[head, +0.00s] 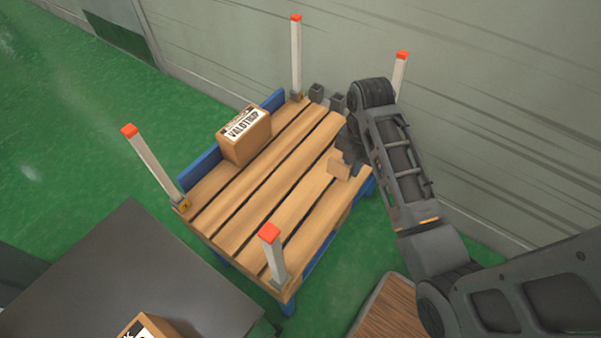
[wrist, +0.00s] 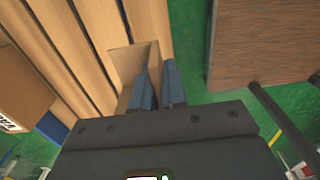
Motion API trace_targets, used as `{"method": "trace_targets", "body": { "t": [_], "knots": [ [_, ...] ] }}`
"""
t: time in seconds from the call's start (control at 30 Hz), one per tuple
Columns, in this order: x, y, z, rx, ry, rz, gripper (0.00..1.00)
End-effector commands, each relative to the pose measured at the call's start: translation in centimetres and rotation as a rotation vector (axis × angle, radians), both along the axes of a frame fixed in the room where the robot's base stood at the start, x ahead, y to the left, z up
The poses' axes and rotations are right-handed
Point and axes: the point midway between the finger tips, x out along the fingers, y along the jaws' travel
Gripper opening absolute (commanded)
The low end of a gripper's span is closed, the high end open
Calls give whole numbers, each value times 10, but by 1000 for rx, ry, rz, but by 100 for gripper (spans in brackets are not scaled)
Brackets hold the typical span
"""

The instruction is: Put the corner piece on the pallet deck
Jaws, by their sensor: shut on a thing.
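The corner piece (head: 339,169) is a small tan angled piece at the right side of the pallet deck (head: 232,222). It also shows in the wrist view (wrist: 126,64), over the deck slats near their edge. My gripper (head: 347,152) is shut on one wall of the piece; in the wrist view its two dark fingers (wrist: 160,72) straddle that wall. I cannot tell whether the piece touches the deck. The deck has wooden slats with gaps on a blue frame. My arm hides the far right part of the deck.
A labelled carton (head: 246,137) stands at the deck's left edge. Light posts with red tops, such as the near one (head: 272,252), rise at the corners. Two small dark blocks (head: 326,98) sit at the back. A dark table (head: 120,270) and a brown wooden surface (head: 386,308) are nearer. The middle deck is clear.

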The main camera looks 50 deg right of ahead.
Motion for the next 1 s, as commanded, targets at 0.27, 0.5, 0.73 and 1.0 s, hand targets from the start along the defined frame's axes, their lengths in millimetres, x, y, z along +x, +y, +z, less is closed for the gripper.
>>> {"method": "trace_targets", "body": {
  "t": [0.27,0.5,0.73,1.0],
  "knots": [
    [57,13,-36,1,1,3,0],
    [95,22,-58,1,0,1,0],
    [102,24,-69,1,2,-2,0],
    [101,24,-102,1,1,-2,0]
  ]
}}
